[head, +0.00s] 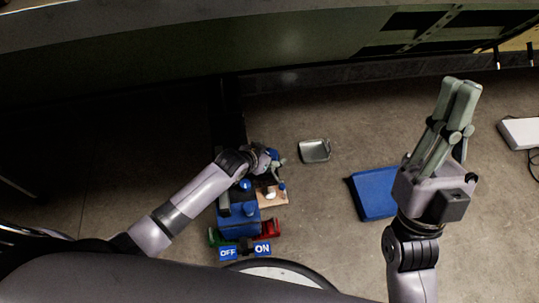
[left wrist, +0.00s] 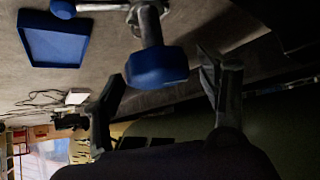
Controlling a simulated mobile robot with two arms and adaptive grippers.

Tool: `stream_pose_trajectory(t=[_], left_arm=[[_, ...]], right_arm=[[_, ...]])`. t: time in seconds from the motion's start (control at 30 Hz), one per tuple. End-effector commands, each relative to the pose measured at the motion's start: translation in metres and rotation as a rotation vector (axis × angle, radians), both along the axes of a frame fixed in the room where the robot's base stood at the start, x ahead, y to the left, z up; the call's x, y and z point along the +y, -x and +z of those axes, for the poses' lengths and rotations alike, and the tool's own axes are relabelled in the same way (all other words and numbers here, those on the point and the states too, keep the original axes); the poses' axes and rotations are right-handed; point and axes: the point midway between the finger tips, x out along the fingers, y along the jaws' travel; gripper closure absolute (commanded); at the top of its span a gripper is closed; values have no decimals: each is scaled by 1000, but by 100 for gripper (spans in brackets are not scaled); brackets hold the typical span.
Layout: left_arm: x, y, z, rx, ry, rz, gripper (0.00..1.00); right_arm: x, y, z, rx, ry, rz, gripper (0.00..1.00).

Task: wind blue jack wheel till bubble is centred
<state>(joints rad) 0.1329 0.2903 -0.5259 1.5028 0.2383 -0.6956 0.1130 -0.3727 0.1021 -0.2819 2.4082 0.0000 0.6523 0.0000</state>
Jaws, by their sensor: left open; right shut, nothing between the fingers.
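A blue block-like piece (left wrist: 157,67) on a grey metal shaft shows in the left wrist view; it may be part of the jack wheel. My left gripper (left wrist: 160,92) is open, its fingers on either side of this piece, with no clear contact. A blue round knob (left wrist: 62,8) on a thin metal bar shows at the top. In the head view my left gripper (head: 275,160) is small, over the blue-topped gear near the dark beam. My right gripper (head: 462,88) is shut and empty, raised at the right. I cannot make out a bubble.
A blue box (head: 238,221) with OFF and ON signs (head: 262,248) stands below the left gripper. A small board (head: 276,199) is beside it. A metal tray (head: 314,150) and a blue tray (head: 372,195) lie on the floor. A large dark panel (head: 300,45) spans the top.

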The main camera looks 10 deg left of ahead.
Motion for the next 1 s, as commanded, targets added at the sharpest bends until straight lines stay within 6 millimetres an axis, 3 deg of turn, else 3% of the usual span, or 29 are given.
stream_pose_trajectory(t=[0.33, 1.0], left_arm=[[0, -1, -1, 0, 0, 0, 34], [0, 0, -1, 0, 0, 0, 79]], right_arm=[[-1, 3, 1, -15, -5, 1, 100], [-1, 3, 1, -14, -4, 0, 100]])
